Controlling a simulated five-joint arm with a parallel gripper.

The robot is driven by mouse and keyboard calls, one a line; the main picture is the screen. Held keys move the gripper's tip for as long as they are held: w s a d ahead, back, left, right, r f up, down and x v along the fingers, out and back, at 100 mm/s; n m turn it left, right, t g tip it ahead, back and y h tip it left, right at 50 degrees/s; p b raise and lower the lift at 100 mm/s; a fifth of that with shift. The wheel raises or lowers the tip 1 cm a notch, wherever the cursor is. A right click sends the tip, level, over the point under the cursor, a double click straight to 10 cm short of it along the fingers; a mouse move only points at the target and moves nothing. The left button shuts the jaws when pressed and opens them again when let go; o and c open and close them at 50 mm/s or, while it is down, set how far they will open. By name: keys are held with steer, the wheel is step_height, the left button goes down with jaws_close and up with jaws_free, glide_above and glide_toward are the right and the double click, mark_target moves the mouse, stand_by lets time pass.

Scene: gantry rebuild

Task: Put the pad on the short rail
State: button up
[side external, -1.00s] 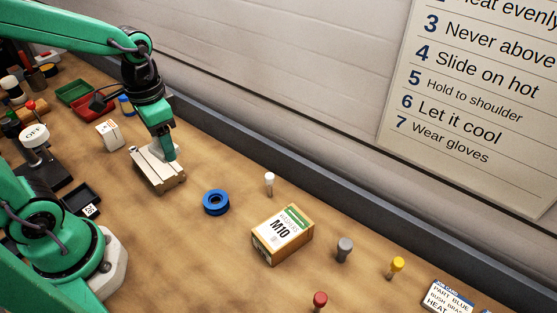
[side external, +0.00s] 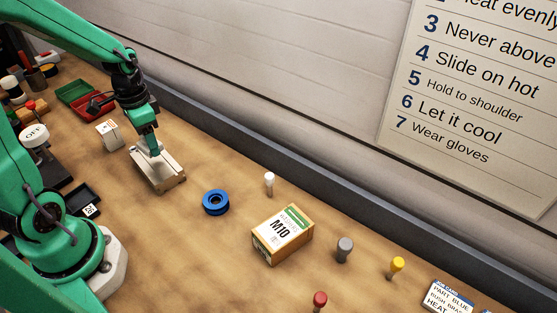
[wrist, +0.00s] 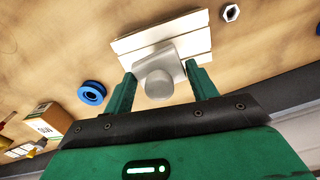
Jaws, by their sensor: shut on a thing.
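The short rail (side external: 168,178) is a pale, slotted metal block lying on the bench left of the blue ring. It also shows in the wrist view (wrist: 195,38), beyond my fingertips. My gripper (side external: 155,152) is low over the rail, pointing down. In the wrist view my gripper (wrist: 160,72) is shut on a smooth grey piece with a round knob, which I take to be the pad (wrist: 158,84). The pad overlaps the rail in that view. I cannot tell whether it touches the rail; in the side view my fingers partly hide it.
A blue ring (side external: 216,202), a white peg (side external: 269,184) and an M10 box (side external: 282,235) stand to the right. A small white block (side external: 108,135) sits behind left of the rail. A hex nut (wrist: 231,13) lies near the rail. Bench between rail and ring is clear.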

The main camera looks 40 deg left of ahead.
mark_target(156, 161)
steer(key=shift+a+f, duration=0.2)
steer(key=shift+a, duration=0.2)
steer(key=shift+f, duration=2)
steer(key=shift+f, duration=0.1)
steer(key=o, duration=1)
step_height(156, 161, up, 12)
steer(key=shift+r, duration=0.15)
